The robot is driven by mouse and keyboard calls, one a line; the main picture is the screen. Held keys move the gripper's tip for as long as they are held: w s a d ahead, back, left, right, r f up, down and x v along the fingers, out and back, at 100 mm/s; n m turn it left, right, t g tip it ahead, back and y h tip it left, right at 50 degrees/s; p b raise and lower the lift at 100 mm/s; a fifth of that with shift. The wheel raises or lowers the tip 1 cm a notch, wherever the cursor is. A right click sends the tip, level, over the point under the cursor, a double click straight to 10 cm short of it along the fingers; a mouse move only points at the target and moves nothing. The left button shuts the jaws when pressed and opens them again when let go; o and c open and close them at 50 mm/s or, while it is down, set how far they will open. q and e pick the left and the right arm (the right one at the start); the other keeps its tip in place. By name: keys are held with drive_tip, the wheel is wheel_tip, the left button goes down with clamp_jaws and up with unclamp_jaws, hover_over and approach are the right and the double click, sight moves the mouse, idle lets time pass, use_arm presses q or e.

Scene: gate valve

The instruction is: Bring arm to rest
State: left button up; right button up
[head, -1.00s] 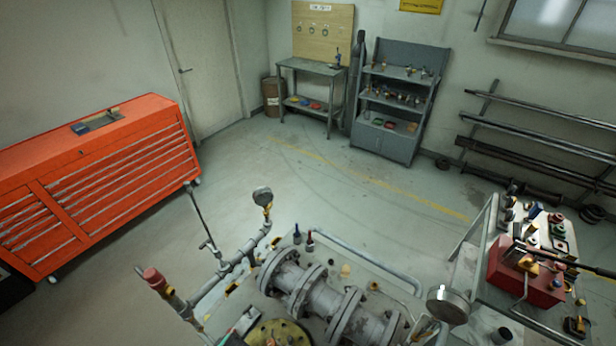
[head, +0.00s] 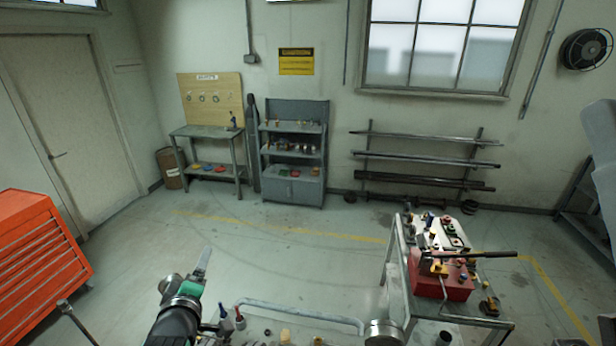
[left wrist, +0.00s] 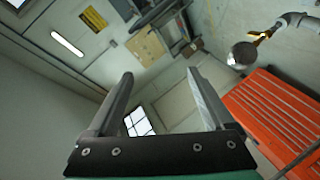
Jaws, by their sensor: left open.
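My left gripper (head: 203,262) rises at the bottom left of the head view, its pale fingers pointing up above a green section. In the left wrist view its two fingers (left wrist: 162,80) stand apart with nothing between them, so it is open and empty. It is above the pipe assembly (head: 300,308), most of which lies below the frame's lower edge. My right gripper is in neither view.
A gauge (left wrist: 243,53) is right of the fingers in the wrist view. The orange tool chest (head: 35,250) is at left. Open floor (head: 290,255) lies beyond the pipes.

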use_arm(q)
drive_tip(key=s+d+r+m+t+h, duration=0.1)
drive_tip(key=d+r+t, duration=0.1)
drive_tip(key=r, duration=0.6)
drive_tip(key=s+d+r+m+t, duration=0.1)
drive_tip(key=s+r+t, duration=0.1)
drive_tip(key=r, duration=0.6)
drive_tip(key=s+d+r+m+t+h, duration=0.2)
drive_tip(key=s+r+m+t, duration=0.2)
drive_tip(key=s+r, duration=0.6)
drive_tip(key=s+d+r+m+t+h, duration=0.2)
drive_tip(key=s+r+m+t, duration=0.3)
drive_tip(key=s+r+m, duration=0.4)
wheel_tip(320, 180, up, 4)
drive_tip(key=shift+s+d+f+h, duration=0.1)
drive_tip(key=shift+s+d+h, duration=0.2)
drive_tip(key=shift+s, duration=0.85)
